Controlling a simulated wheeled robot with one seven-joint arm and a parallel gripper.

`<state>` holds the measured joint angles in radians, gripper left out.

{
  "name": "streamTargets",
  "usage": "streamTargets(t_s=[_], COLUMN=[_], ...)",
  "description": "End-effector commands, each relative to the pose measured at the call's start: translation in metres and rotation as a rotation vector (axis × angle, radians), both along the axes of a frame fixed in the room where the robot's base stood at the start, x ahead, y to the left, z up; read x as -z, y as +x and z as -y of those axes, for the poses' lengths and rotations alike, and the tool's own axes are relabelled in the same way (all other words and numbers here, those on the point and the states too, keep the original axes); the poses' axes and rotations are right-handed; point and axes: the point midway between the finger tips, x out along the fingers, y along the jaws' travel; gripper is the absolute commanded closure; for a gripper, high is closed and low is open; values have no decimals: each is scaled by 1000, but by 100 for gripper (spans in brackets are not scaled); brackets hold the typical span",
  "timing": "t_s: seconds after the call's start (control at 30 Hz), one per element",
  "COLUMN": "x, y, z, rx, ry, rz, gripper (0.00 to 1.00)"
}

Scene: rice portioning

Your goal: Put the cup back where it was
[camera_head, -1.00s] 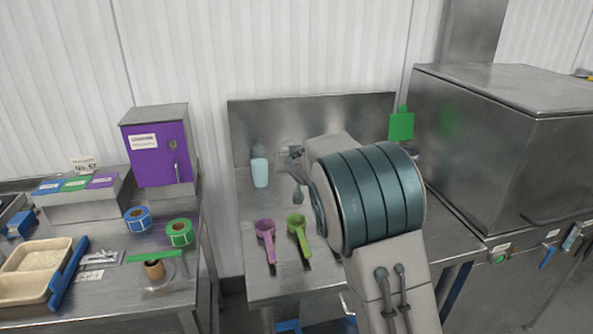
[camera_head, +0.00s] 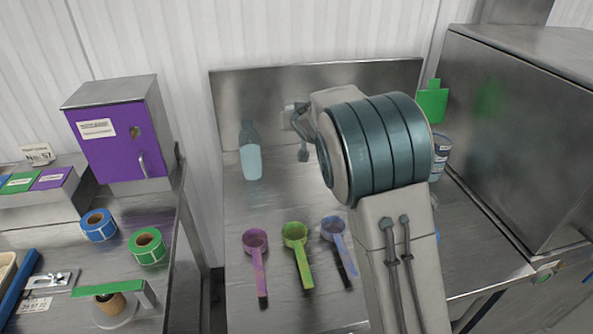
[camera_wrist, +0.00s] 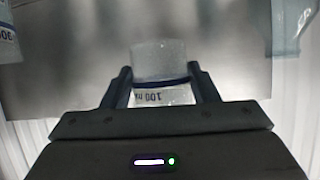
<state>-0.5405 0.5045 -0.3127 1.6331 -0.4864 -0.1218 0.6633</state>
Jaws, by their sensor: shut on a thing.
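In the wrist view, a clear cup (camera_wrist: 158,57) with a dark blue band and a "100" marking sits between the two fingers of my gripper (camera_wrist: 160,80). The fingers are shut on its sides. In the head view my arm hides the gripper and this cup. I cannot tell whether the cup's base touches the steel table (camera_head: 290,195).
Another marked cup (camera_head: 440,155) stands right of my arm; part of one shows in the wrist view (camera_wrist: 8,40). A pale blue bottle (camera_head: 250,155) stands left. Purple (camera_head: 256,245), green (camera_head: 296,240) and blue (camera_head: 335,232) scoops lie in front. A steel cabinet (camera_head: 530,120) bounds the right.

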Motion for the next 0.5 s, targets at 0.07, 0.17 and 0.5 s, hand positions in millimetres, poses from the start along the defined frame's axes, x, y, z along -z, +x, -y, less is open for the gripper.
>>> streamTargets(t_s=[0.07, 0.17, 0.5], x=[14, 26, 63], y=[0, 0, 0], z=[0, 0, 0], rx=[0, 0, 0], ry=[0, 0, 0], rz=[1, 1, 1], gripper=[71, 71, 71])
